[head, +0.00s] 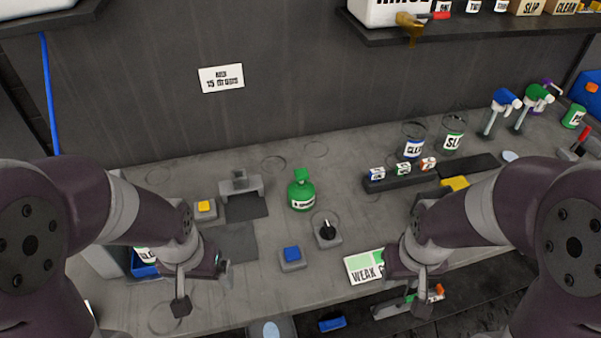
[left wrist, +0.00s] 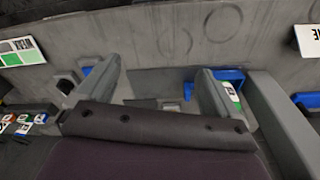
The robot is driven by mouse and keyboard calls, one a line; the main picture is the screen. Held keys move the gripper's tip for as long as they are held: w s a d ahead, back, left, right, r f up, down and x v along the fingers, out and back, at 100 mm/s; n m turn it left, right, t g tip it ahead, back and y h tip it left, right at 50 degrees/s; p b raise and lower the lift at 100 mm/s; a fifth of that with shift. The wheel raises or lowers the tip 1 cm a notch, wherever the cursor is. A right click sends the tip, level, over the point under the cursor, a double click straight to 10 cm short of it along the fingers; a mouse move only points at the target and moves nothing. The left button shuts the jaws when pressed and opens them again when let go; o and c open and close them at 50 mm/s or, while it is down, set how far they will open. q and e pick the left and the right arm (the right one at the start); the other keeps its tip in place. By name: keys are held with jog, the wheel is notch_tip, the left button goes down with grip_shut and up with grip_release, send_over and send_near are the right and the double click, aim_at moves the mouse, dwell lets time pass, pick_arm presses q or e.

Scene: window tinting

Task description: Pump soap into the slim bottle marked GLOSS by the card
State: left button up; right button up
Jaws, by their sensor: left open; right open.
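A squat green bottle (head: 301,196) with a green top stands mid-table; its label is too small to read. A white bottle with a green label (head: 146,255) sits in a blue holder at the left, mostly behind my left arm; its lettering is only partly visible. It seems to show in the left wrist view (left wrist: 232,92) too, beside a finger. A white card (head: 221,78) with small print hangs on the wall. A card reading WEAK (head: 364,268) lies at the front. My left gripper (head: 201,291) is open and empty over the left front. My right gripper (head: 421,298) is open near the WEAK card.
A black knob on a grey base (head: 327,232), a blue block (head: 291,255) and a yellow block (head: 205,207) stand mid-table. Clear cups (head: 413,147) and spray bottles (head: 502,108) stand at the back right. A shelf (head: 440,36) with a tapped tank overhangs. The back left is mostly clear.

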pick_arm(q)
grip_shut()
dwell(0.3)
dwell(1.5)
